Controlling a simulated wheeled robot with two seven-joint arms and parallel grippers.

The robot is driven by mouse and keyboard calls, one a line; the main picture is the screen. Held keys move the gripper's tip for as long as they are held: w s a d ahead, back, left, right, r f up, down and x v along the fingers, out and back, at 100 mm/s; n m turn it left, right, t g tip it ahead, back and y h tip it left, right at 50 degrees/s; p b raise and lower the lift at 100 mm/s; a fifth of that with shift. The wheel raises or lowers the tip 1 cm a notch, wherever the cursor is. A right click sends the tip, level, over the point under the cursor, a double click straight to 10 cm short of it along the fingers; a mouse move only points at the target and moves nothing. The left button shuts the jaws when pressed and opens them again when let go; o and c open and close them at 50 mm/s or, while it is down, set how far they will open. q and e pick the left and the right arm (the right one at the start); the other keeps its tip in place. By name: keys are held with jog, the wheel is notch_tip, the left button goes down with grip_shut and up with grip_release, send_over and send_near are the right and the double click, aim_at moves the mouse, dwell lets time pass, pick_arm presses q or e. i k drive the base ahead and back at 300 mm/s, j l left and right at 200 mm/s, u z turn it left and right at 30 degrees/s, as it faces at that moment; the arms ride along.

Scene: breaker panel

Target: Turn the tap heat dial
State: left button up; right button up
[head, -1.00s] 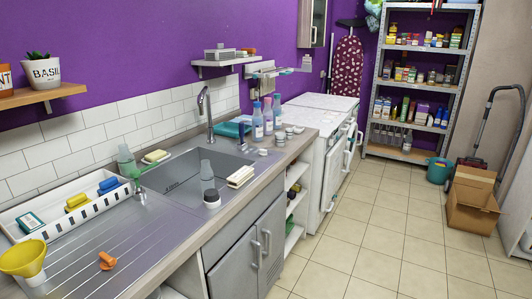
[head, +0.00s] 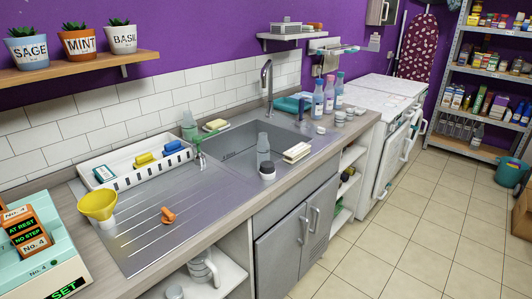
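A chrome tap (head: 268,85) with a curved spout stands behind the steel sink (head: 232,150). No part is clearly recognisable as a heat dial at this size. Neither of my grippers is in view.
A mint-green device (head: 40,262) with lit text stands at the lower left. A yellow funnel (head: 98,204) and an orange piece (head: 168,215) are on the drainboard. Bottles (head: 318,98) stand right of the tap. Tiled floor (head: 385,240) is clear.

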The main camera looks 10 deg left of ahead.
aim_at(320, 131)
jog(key=u, duration=0.25)
jog(key=i+l+u, duration=0.15)
jog(key=u, duration=0.25)
jog(key=i+l+u, duration=0.15)
jog(key=u, duration=0.2)
jog(key=i+l+u, duration=0.1)
jog(key=l+u, duration=0.3)
jog(key=j, duration=0.1)
